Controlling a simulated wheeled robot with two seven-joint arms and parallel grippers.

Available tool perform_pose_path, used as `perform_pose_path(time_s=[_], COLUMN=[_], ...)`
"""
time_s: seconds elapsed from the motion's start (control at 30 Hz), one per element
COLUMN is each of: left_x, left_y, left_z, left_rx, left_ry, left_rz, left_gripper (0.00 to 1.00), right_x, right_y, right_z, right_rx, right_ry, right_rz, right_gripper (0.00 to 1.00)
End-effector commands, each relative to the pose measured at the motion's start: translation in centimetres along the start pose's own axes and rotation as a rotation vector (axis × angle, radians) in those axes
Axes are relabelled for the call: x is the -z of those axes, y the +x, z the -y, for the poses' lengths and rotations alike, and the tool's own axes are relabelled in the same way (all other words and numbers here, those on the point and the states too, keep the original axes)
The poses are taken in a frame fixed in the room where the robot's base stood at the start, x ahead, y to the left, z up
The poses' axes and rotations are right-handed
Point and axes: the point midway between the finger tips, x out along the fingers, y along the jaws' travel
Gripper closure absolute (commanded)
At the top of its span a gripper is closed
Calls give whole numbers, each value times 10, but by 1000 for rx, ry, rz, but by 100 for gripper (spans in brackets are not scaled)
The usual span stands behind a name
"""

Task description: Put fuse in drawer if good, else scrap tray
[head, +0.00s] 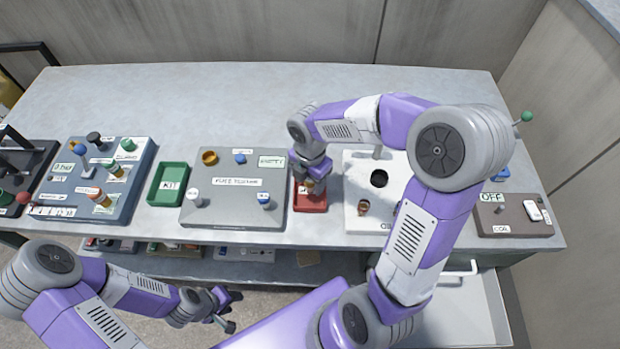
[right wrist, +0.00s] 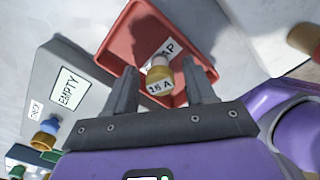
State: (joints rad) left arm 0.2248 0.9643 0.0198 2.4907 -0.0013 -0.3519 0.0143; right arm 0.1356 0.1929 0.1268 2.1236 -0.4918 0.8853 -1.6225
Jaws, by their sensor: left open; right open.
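The fuse (right wrist: 160,78), yellow with a pale top and a "16 A" label, is over the floor of the red scrap tray (right wrist: 196,36) in the right wrist view. It stands between the spread fingers of my open right gripper (right wrist: 160,88); I cannot tell whether they touch it. In the head view my right gripper (head: 314,186) is low over the scrap tray (head: 311,206) and mostly hides the fuse. My left gripper (head: 226,312) is open and empty in front of the bench. A pale drawer (head: 462,310) with a white handle is below the bench at right.
The grey fuse tester (head: 225,218), showing "EMPTY", is left of the scrap tray. A green kit tray (head: 168,184) and a blue-grey panel (head: 120,165) with several parts are further left. A white panel (head: 355,165) with a dark hole is at right. The bench's back is clear.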

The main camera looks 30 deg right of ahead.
Motion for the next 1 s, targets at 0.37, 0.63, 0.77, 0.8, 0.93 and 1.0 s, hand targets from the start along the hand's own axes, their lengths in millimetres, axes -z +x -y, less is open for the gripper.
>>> perform_pose_path(time_s=[0.37, 0.63, 0.77, 0.8, 0.93, 1.0], left_x=[-1, -2, -2, -2, -2, -2], left_y=[-20, -36, -39, -39, -39, -39], left_z=[-8, -13, -14, -15, -15, -15], left_rx=[0, 0, 0, 0, 0, 0], left_ry=[0, 0, 0, 0, 0, 0], left_rz=[0, 0, 0, 0, 0, 0], left_gripper=[57, 57, 57, 57, 57, 57], right_x=[0, 0, 0, 0, 0, 0], right_y=[-56, -107, -120, -122, -124, -124], right_z=[-1, -1, 0, 0, 0, 0], right_rx=[-6, -4, -2, -2, 0, 0], right_ry=[1, 0, 0, 0, 0, 0], right_rz=[2, 2, 1, 1, 0, 0], right_gripper=[45, 45, 45, 45, 45, 45])
